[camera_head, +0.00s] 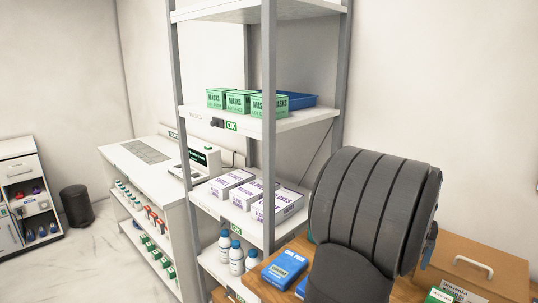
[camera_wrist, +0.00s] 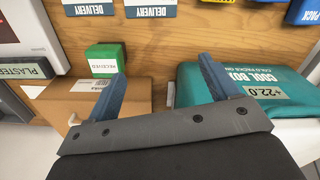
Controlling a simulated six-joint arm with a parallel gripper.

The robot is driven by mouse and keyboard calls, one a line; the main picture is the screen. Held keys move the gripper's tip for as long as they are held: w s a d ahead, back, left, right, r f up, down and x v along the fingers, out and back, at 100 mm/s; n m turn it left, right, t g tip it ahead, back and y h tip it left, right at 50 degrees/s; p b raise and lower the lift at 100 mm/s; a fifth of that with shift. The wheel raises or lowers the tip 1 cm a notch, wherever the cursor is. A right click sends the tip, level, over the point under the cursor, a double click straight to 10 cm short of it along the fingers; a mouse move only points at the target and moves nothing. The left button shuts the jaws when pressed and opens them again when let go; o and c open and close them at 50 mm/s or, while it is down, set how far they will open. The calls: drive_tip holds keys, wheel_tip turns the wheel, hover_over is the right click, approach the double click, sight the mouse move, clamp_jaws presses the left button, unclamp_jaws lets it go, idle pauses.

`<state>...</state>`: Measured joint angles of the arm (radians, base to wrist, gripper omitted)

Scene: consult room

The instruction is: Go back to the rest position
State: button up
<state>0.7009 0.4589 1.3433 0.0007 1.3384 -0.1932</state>
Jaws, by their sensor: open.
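My gripper (camera_wrist: 162,70) is open and empty in the wrist view, its two blue fingers spread wide over a wooden surface. A green box labelled RECEIVED (camera_wrist: 107,58) lies just beyond the left finger, and a teal cool box (camera_wrist: 285,80) reading +22.0 lies beside the right finger. Nothing is between the fingers. In the head view, my dark grey arm fills the lower right and hides most of the gripper and part of the wooden table.
A shelf rack (camera_head: 300,122) holds green mask boxes (camera_head: 238,101), a blue tray (camera_head: 302,100) and glove boxes (camera_head: 277,205). White bottles (camera_head: 236,260) stand lower. A blue box (camera_head: 284,268) and a cardboard box (camera_head: 495,262) are on the wooden table. A white counter (camera_head: 118,158) stands left.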

drive_tip(key=w+a+r+n, duration=0.1)
drive_tip(key=w+a, duration=0.3)
drive_tip(key=a, duration=0.5)
drive_tip(key=w+a+r+n, duration=0.1)
drive_tip(key=w+a, duration=0.3)
drive_tip(key=a, duration=0.5)
drive_tip(key=w+a+r+n, duration=0.1)
drive_tip(key=w+a, duration=0.3)
drive_tip(key=a, duration=0.5)
drive_tip(key=shift+a+n, duration=0.25)
drive_tip(key=shift+n, duration=0.55)
drive_tip(key=shift+d, duration=0.1)
drive_tip(key=s+d+f+m, duration=0.1)
drive_tip(key=s+d, duration=0.2)
drive_tip(key=d, duration=0.6)
drive_tip(key=s+d+f+m, duration=0.1)
drive_tip(key=s+d+m, duration=0.1)
drive_tip(key=d, duration=0.8)
drive_tip(key=shift+s+d, duration=0.15)
drive_tip(key=shift+s, duration=0.6)
